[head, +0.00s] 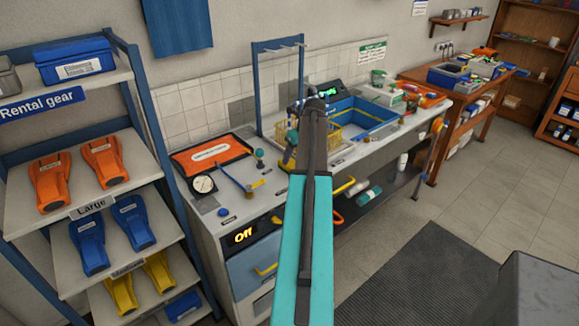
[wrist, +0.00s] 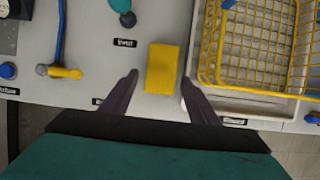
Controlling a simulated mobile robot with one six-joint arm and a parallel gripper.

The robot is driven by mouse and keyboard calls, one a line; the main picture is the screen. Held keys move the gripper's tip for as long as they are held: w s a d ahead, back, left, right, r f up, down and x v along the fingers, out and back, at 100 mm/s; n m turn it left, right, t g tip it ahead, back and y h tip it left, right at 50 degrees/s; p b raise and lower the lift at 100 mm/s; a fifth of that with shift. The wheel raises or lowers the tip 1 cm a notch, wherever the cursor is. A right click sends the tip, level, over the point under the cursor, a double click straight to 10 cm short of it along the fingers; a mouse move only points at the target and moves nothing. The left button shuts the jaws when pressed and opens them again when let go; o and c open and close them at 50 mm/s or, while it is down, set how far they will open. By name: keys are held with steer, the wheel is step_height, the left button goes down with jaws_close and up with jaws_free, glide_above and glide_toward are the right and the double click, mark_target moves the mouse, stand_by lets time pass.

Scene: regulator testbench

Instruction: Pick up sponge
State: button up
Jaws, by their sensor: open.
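The sponge (wrist: 162,68) is a yellow block lying flat on the pale bench top in the wrist view. It sits between and just ahead of the tips of my gripper (wrist: 159,76). The two dark fingers are spread apart, with a gap on each side of the sponge, and nothing is held. In the head view, my teal and black arm reaches over the bench, and it hides the sponge and the fingertips.
A yellow wire basket (wrist: 255,45) in a pale tray stands close to the right finger. A yellow-ended blue tool (wrist: 62,71) lies at the left. A blue bin (head: 362,117) stands farther along the bench. The bench's front edge is near my gripper.

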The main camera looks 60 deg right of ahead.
mark_target(291, 163)
steer(key=shift+w+f, duration=0.1)
steer(key=shift+f, duration=0.15)
steer(key=shift+w+f, duration=0.1)
steer(key=shift+f, duration=0.05)
steer(key=shift+p+x, duration=0.85)
steer(key=shift+x, duration=1.6)
steer(key=shift+d, duration=0.15)
steer(key=c, duration=0.8)
steer(key=shift+r+b, duration=1.15)
steer(key=shift+r, duration=3.9)
